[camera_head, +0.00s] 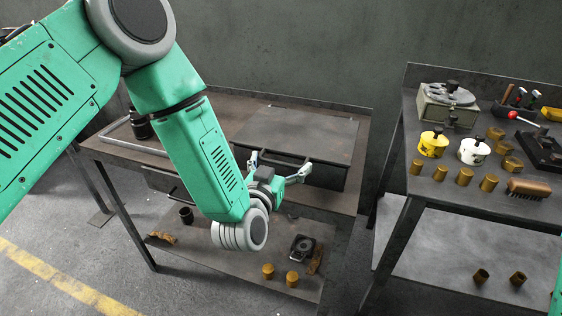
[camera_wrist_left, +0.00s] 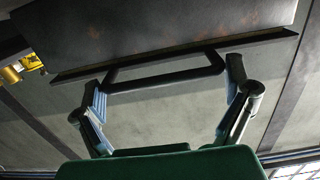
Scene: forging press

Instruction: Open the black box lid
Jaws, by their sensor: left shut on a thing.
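The black box (camera_head: 330,177) stands on the left table. Its flat dark lid (camera_head: 305,130) lies level on top and looks closed. My left gripper (camera_head: 279,165) is at the front edge of the box. In the left wrist view, a black bar handle (camera_wrist_left: 165,79) runs along the lid edge (camera_wrist_left: 180,57). My left forearm hides part of the table and the box's left side. My right gripper is not in view.
The left table (camera_head: 225,105) carries a bent grey bar (camera_head: 125,142) and a dark cylinder (camera_head: 140,124). Its lower shelf holds brass pieces and a black block (camera_head: 302,248). The right table (camera_head: 460,195) holds yellow and white cans, brass cylinders and a brush (camera_head: 529,188).

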